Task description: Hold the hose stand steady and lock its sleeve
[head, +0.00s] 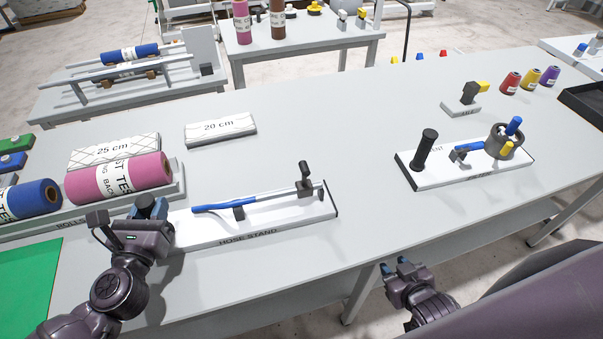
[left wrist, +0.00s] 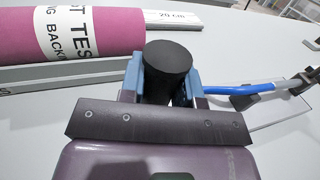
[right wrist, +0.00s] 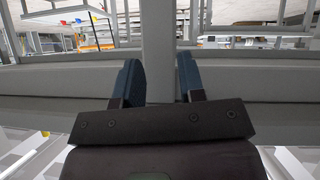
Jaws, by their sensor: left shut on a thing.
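The hose stand (head: 262,230) is a white board lying on the table. It carries a blue hose (head: 228,206) on a small grey support and a dark upright fitting with a knob (head: 305,178) near its right end. Which part is the sleeve I cannot tell. My left gripper (head: 150,207) is at the stand's left end, shut on a black round handle (left wrist: 167,70), which stands between its blue fingers in the left wrist view. My right gripper (head: 398,265) is open and empty, off the table's front edge; its spread fingers (right wrist: 160,80) show in the right wrist view.
A pink roll (head: 118,179) and a blue roll lie in a rack behind and left of my left gripper. A "20 cm" block (head: 220,128) lies behind the stand. Another white board (head: 465,175) with a black handle and cup lies to the right. The table between the boards is clear.

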